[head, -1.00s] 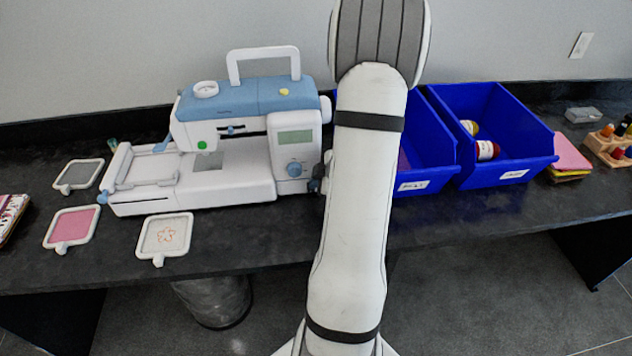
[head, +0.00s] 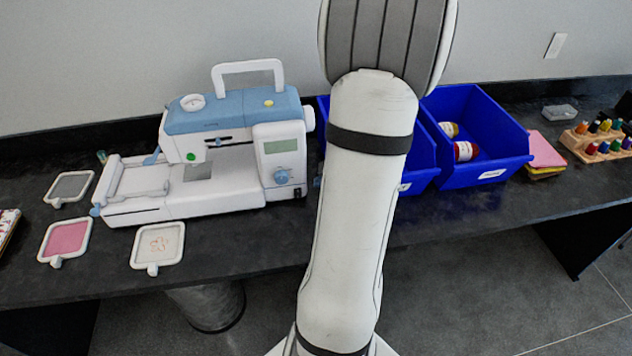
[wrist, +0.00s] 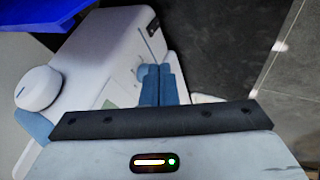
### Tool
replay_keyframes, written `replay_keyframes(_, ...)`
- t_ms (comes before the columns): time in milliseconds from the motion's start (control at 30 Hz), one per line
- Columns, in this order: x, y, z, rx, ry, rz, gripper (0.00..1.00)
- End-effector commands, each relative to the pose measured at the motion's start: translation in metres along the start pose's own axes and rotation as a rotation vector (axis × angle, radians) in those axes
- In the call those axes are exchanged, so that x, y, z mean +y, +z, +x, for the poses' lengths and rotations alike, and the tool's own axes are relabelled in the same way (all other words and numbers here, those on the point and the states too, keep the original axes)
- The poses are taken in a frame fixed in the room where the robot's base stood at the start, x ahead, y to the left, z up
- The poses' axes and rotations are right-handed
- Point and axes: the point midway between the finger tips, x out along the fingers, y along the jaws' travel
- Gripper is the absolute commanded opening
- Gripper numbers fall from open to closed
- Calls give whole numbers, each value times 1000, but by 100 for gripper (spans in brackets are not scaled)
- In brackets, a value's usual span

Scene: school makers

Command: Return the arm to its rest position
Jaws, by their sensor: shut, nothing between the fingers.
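My arm (head: 352,215) rises through the middle of the head view; its white links hide part of the table and one blue bin. My gripper (wrist: 158,72) shows in the wrist view, its two blue fingers together with nothing between them. In that view the fingers overlap the picture of the white sewing machine (wrist: 100,50); I cannot tell how far apart they are. In the head view the gripper is hidden behind the arm. The blue and white sewing machine (head: 235,185) stands left of the arm on the dark table (head: 440,225).
Two blue bins, the right one (head: 505,165) holding spools, stand behind and right of my arm. Embroidery hoops, one pink (head: 67,238) and one with a flower (head: 158,244), lie at the left. Colored cloths (head: 545,150) and a spool rack (head: 595,145) are at the right.

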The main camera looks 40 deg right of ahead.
Motion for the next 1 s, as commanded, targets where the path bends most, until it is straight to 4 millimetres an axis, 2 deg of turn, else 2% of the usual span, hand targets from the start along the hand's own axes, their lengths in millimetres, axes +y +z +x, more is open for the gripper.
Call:
replay_keyframes(633,3,-3,0,-6,9,-2,0)
replay_keyframes(767,31,-26,-5,-91,118,18,0)
replay_keyframes(900,59,-65,-22,-209,279,110,0)
replay_keyframes(1000,62,-93,-40,-276,362,213,0)
